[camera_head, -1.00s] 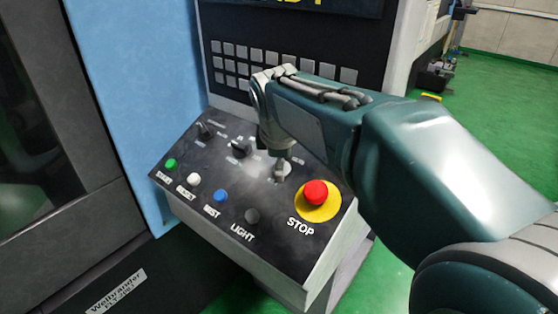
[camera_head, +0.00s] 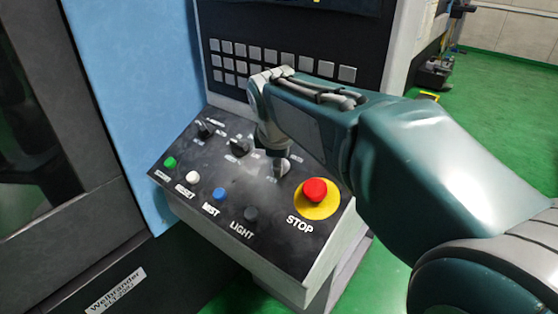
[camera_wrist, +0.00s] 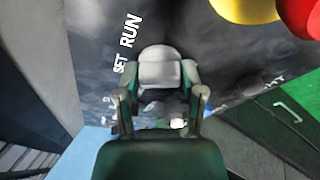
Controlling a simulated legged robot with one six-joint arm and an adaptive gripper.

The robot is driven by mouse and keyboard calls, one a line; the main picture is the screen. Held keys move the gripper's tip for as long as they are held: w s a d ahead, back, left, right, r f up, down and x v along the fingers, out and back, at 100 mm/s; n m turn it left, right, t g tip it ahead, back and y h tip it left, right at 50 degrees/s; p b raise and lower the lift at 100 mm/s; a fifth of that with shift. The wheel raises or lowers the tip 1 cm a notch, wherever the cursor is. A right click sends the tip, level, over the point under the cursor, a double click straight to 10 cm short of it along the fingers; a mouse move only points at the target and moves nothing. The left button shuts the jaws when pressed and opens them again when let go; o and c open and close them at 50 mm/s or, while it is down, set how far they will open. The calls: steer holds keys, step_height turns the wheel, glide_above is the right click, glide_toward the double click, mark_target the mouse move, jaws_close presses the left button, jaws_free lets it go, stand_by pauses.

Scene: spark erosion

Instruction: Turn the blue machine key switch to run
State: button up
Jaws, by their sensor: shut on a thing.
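The key switch (camera_head: 281,168) is on the sloped black panel of the blue machine, left of and above the red stop button. Only a small pale part of it shows below my gripper (camera_head: 276,157). My gripper points down at the panel and is shut on the key switch. In the wrist view, my gripper (camera_wrist: 162,70) has its fingers closed together over the switch, hiding most of it and its pointing direction. The labels RUN (camera_wrist: 130,30) and SET (camera_wrist: 119,66) are printed left of the fingers there.
The red stop button (camera_head: 315,189) on its yellow disc is close by. Two dark knobs (camera_head: 239,147) (camera_head: 206,130) stand to the left. A keypad (camera_head: 271,58) rises behind.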

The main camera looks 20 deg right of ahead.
steer(key=m, duration=0.3)
steer(key=m+t, duration=0.1)
steer(key=m, duration=0.1)
steer(key=shift+s+a+f+h, duration=0.15)
steer(key=shift+f+h, duration=0.1)
steer(key=shift+h, duration=0.15)
steer(key=m+h, duration=0.1)
steer(key=m, duration=0.5)
steer(key=shift+f, duration=0.1)
stand_by(0.3)
steer(key=o, duration=1.1)
steer(key=shift+o, duration=0.2)
steer(key=shift+r, duration=0.2)
steer(key=shift+s+a+r+t, duration=0.2)
steer(key=shift+r+t, duration=0.1)
steer(key=shift+t, duration=0.1)
steer(key=v, duration=1.1)
steer(key=shift+a, duration=0.2)
steer(key=shift+w, duration=0.1)
